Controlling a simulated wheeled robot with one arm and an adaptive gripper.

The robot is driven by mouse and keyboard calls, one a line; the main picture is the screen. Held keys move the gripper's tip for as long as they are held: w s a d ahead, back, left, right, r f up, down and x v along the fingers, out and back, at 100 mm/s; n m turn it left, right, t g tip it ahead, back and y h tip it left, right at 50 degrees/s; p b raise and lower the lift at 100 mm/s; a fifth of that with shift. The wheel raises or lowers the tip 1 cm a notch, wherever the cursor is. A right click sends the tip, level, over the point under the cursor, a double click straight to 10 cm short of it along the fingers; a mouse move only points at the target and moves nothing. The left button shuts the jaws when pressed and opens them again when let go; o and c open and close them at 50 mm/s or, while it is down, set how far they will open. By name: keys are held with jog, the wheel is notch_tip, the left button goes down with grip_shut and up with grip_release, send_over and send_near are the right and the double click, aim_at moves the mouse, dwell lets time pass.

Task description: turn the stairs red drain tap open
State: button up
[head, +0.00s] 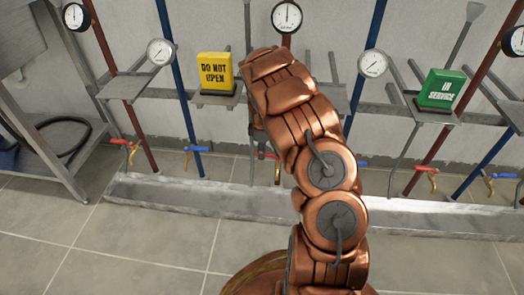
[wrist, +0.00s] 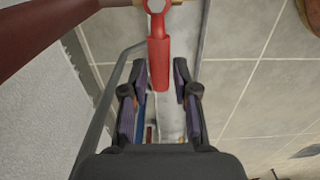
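A red tap handle (wrist: 158,62) is large in the wrist view, with its ring end at the top and its lever pointing down toward me. My gripper (wrist: 160,75) is open, with one finger on each side of the lever's free end; I cannot tell whether either finger touches it. In the head view, red taps show at the left (head: 122,142), at the right (head: 425,169) and in the middle (head: 270,156), partly behind my arm. My gripper is hidden behind the arm there. No stairs label is readable.
Blue-handled taps (head: 195,149) sit between the red ones. A yellow "DO NOT OPEN" sign (head: 216,72) and a green "IN SERVICE" sign (head: 441,88) stand on grey brackets. A metal trough (head: 170,190) runs below. A metal rack (head: 50,150) is at left. The tiled floor in front is clear.

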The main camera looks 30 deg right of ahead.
grip_shut()
